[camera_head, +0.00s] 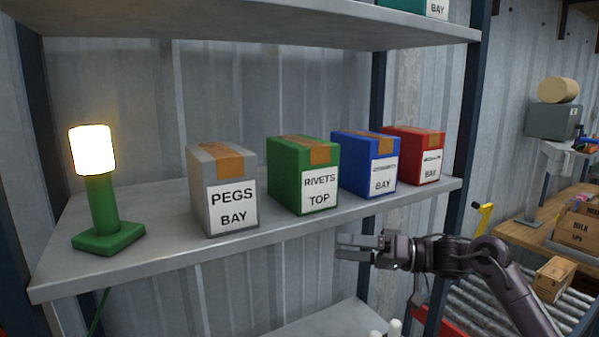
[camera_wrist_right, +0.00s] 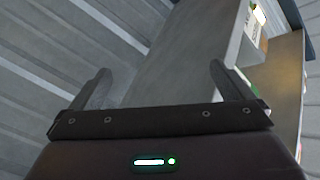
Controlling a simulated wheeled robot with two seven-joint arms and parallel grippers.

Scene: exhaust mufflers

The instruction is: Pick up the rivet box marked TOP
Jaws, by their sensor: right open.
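The green rivet box (camera_head: 298,181) stands on the middle shelf in the head view, with a brown tape strip and a white label reading RIVETS TOP. It sits between the grey PEGS box and the blue box. My right gripper (camera_head: 340,247) is open and empty, in front of and below the shelf edge, to the lower right of the green box and apart from it. In the right wrist view, the open fingers of my right gripper (camera_wrist_right: 160,88) have nothing between them. My left gripper is not in view.
The shelf (camera_head: 150,247) also holds a grey PEGS BAY box (camera_head: 204,180), a blue BAY box (camera_head: 355,163), a red box (camera_head: 405,150) and a lit green lamp (camera_head: 103,210). An upper shelf (camera_head: 250,22) hangs above. A roller conveyor (camera_head: 485,305) and cartons stand at the right.

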